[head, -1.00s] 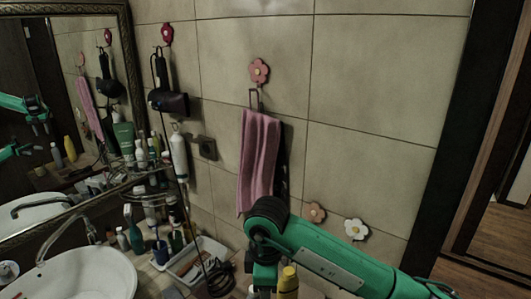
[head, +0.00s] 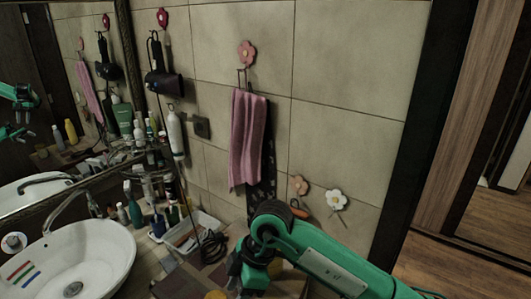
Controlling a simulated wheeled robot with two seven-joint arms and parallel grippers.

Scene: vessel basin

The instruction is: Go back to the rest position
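My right arm comes in from the lower right, and its bent wrist hangs over the counter. My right gripper (head: 238,284) points down at the bottom of the head view. Its fingers are dark and partly hidden, so I cannot tell whether they are open or shut. My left gripper is not directly in view. A green arm and gripper show as a reflection in the mirror (head: 88,60) at the left edge.
A white basin (head: 112,236) with a tap (head: 66,205) stands at lower left. A white tray (head: 212,222), several bottles and a dark cable (head: 211,247) lie near my gripper. A pink towel (head: 246,140) hangs behind. Open floor (head: 450,272) shows at right.

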